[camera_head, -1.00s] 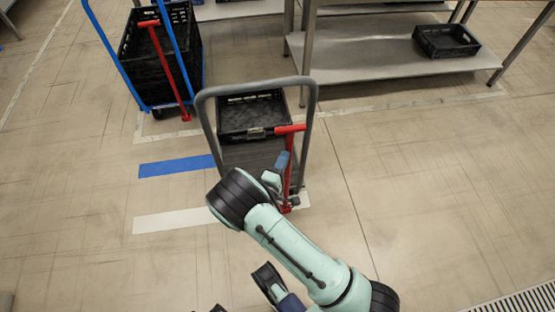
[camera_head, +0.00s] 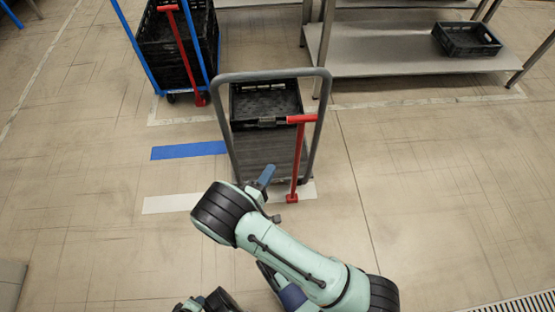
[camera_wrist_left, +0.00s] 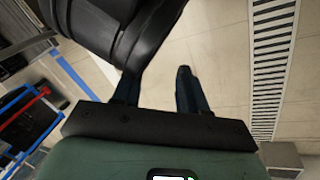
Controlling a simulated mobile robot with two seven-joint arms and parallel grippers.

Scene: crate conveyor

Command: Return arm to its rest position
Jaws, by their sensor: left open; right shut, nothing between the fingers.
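My right gripper (camera_head: 267,173), with blue fingers, is shut and empty in the head view. It shows in front of the lower left part of the grey-handled cart (camera_head: 225,130), apart from its red lever (camera_head: 296,160). My right arm comes in from the lower right, and its wrist hides part of the gripper. My left gripper (camera_wrist_left: 155,82) is open in the left wrist view, with nothing between its two dark fingers. A large black part of my own body shows beyond the fingers.
A black crate (camera_head: 233,105) sits on the grey-handled cart. A blue-framed cart (camera_head: 132,42) with stacked black crates stands at the far left. A metal table (camera_head: 400,57) holds another black crate (camera_head: 466,40) on its lower shelf.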

